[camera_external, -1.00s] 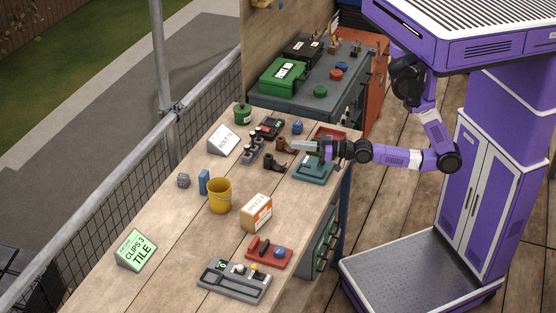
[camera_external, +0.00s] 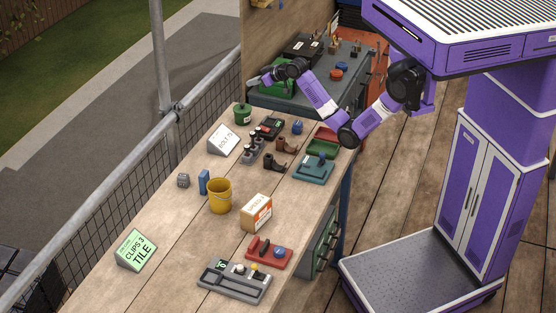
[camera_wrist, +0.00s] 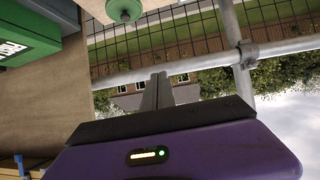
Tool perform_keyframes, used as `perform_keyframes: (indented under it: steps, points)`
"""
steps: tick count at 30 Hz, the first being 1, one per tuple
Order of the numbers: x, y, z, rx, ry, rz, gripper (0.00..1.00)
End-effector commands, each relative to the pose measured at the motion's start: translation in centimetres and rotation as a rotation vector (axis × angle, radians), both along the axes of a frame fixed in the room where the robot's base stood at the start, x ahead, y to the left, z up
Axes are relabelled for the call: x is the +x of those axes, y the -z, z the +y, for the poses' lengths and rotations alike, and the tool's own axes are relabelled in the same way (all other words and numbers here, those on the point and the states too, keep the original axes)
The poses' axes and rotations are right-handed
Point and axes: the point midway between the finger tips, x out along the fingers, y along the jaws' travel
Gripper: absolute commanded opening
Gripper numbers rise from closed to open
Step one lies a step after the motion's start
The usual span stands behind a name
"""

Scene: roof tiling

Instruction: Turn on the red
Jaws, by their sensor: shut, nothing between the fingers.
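A round red knob-like piece (camera_external: 336,74) sits on the grey back cabinet, with a blue one (camera_external: 341,66) just behind it. A red block with a blue knob (camera_external: 264,252) lies near the front of the wooden bench. My gripper (camera_wrist: 157,91) is shut and empty in the wrist view, its fingers together and pointing towards the railing. In the external view my arm's end is above the green first-aid case, left of the red piece, and apart from it. The fingertips are hard to make out there.
The wooden bench (camera_external: 165,215) holds a teal device (camera_external: 314,170), a yellow bucket (camera_external: 220,196), a carton (camera_external: 256,213), a grey panel (camera_external: 234,282) and a tray (camera_external: 323,140). The green first-aid case (camera_external: 272,84) is partly behind my arm. A mesh railing runs along the left.

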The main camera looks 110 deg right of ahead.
Motion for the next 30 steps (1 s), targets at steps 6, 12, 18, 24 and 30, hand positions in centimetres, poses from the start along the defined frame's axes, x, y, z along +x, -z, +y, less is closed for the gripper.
perform_keyframes:
  steps: [6, 12, 18, 24, 30]
  points:
    - [-3.4, 1.5, -0.2, 0.260, -0.020, 0.229, 0.00]
    - [-5.7, 5.8, 3.9, 0.473, -0.067, 0.380, 0.00]
    - [-6.4, 6.9, 5.1, 0.523, -0.081, 0.422, 0.00]
    - [-5.7, 9.4, 4.4, 0.522, -0.082, 0.422, 0.00]
    - [-4.7, 13.1, 3.4, 0.522, -0.081, 0.422, 0.00]
